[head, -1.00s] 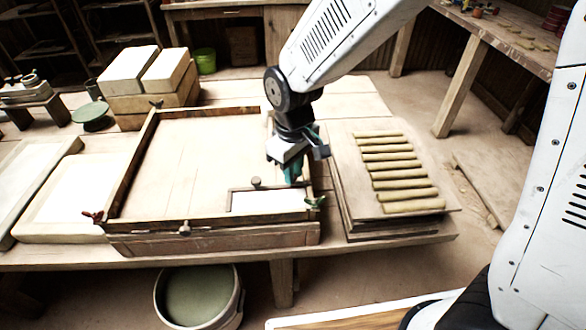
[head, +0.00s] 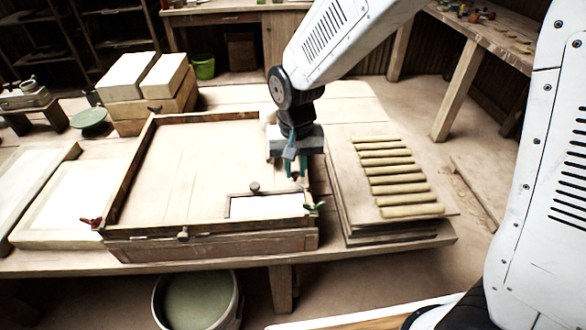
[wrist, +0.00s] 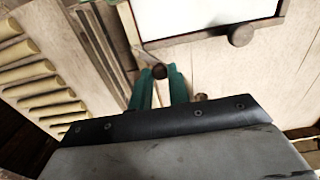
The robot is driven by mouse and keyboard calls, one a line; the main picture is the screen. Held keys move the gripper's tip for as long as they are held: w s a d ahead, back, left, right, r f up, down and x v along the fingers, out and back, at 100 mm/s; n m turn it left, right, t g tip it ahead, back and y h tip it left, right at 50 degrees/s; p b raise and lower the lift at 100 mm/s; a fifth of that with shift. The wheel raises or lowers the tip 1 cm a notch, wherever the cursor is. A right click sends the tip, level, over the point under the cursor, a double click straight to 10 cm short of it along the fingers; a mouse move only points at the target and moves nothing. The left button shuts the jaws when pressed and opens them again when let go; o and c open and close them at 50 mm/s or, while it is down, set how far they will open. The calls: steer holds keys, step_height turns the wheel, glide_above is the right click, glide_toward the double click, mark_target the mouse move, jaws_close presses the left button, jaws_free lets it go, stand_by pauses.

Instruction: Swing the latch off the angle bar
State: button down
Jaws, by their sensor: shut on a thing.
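My gripper (head: 296,176) points down over the right side of the wooden frame. In the wrist view its green fingers (wrist: 159,88) are shut on the latch, whose dark round knob (wrist: 160,71) shows between the tips. A thin light piece beside the knob reaches toward the angle bar's end; I cannot tell whether it still overlaps the bar. The angle bar (head: 240,191) is a brown strip along the back and left edge of a white tile (head: 267,205). It carries a round knob (head: 255,187), also seen in the wrist view (wrist: 241,35).
A green wing nut (head: 316,206) sits at the frame's front right corner, a red one (head: 91,222) at the front left. A board with several clay rolls (head: 398,179) lies to the right.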

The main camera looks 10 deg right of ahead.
steer(key=m, duration=0.3)
steer(key=w+d+m, duration=0.1)
steer(key=shift+d+m, duration=0.1)
steer(key=shift+m, duration=0.3)
steer(key=shift+d+m, duration=0.35)
steer(key=shift+m, duration=0.75)
steer(key=shift+d+m, duration=0.3)
steer(key=shift+m, duration=0.8)
steer(key=c, duration=1.3)
jaws_free()
steer(key=shift+c, duration=0.2)
step_height(320, 180, up, 8)
